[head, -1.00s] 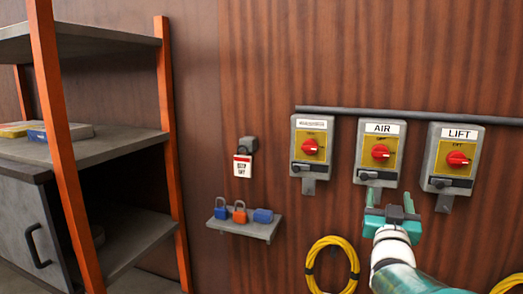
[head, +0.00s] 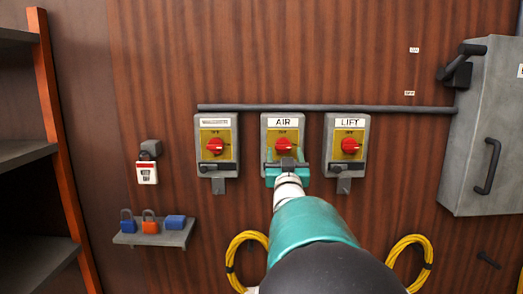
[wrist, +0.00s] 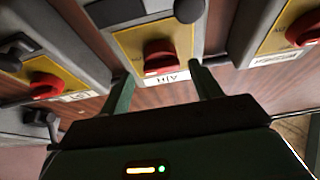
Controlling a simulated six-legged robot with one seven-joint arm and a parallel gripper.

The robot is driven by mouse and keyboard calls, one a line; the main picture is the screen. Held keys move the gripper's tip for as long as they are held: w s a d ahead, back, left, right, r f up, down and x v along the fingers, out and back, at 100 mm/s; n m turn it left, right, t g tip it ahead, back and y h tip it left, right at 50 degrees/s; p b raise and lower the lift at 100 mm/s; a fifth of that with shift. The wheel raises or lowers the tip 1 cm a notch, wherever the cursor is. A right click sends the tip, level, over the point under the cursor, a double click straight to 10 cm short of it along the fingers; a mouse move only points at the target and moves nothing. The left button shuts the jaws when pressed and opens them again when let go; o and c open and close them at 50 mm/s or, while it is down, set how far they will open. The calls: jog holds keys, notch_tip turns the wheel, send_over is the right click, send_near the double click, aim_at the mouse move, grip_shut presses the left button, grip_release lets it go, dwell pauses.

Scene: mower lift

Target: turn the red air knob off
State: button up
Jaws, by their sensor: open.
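The red air knob (head: 284,145) is on a yellow plate in the middle grey switch box, under the label AIR. It also shows in the wrist view (wrist: 160,57), where the box appears upside down. My gripper (head: 286,158) is at the lower part of this box, its teal fingers apart on either side below the knob. In the wrist view my gripper (wrist: 163,75) has its two fingers spread left and right of the knob, with nothing between them that I can see held. Whether the fingers touch the knob cannot be told.
Similar boxes with red knobs flank it: one at left (head: 215,146), and LIFT (head: 350,146) at right. A dark pipe (head: 400,108) runs above. A padlock shelf (head: 150,238), yellow hoses (head: 410,245) and a grey cabinet (head: 480,150) are on or by the wall.

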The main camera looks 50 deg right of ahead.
aim_at(283, 146)
jog(key=shift+x, duration=1.4)
jog(key=shift+w, duration=0.1)
jog(key=c, duration=0.9)
